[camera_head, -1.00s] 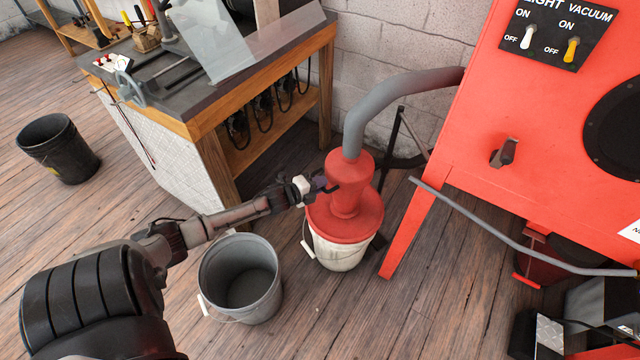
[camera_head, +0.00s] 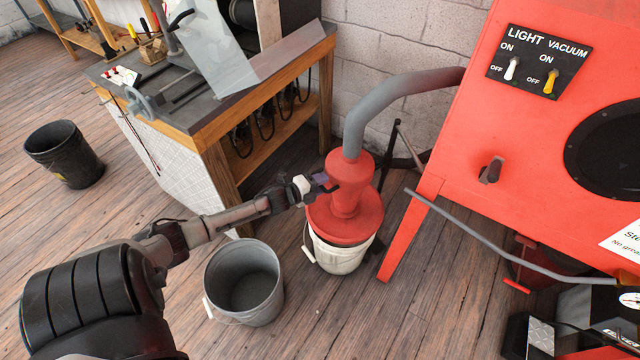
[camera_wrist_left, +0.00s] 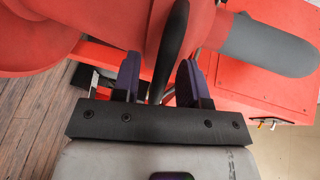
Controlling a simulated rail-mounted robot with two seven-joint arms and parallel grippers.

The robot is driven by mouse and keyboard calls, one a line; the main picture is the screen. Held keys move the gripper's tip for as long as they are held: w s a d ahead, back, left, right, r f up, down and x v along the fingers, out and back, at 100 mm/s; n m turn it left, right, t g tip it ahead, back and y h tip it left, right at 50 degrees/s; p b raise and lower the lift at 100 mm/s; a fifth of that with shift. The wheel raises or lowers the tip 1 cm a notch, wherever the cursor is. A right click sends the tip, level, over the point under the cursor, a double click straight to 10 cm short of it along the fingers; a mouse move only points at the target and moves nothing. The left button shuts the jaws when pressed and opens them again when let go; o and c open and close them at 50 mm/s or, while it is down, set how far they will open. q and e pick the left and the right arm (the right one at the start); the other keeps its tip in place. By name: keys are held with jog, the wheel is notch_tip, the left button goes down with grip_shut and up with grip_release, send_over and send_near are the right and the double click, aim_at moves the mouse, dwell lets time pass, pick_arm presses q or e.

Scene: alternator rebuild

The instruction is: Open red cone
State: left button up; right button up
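The red cone (camera_head: 346,192) stands upright on a white bucket (camera_head: 340,255), with a wide red lid part at its base. A grey hose (camera_head: 385,105) runs from its top to the red cabinet. My left gripper (camera_head: 328,183) is at the left side of the cone's upper part. In the left wrist view, the two purple fingers (camera_wrist_left: 160,80) are apart, with a black handle (camera_wrist_left: 173,40) between them and a gap beside it. The red cone (camera_wrist_left: 100,35) fills the upper left there. My right gripper is in neither view.
An open grey bucket (camera_head: 243,283) stands on the floor below my left forearm. The red cabinet (camera_head: 460,150) with its leg is close on the right. A workbench (camera_head: 215,120) stands behind left, and a black bin (camera_head: 64,153) is far left.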

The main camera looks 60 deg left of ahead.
pick_arm(q)
jog(key=shift+s, duration=0.1)
jog(key=shift+s, duration=0.25)
jog(key=p+v, duration=0.4)
jog(key=v, duration=0.9)
dwell(0.4)
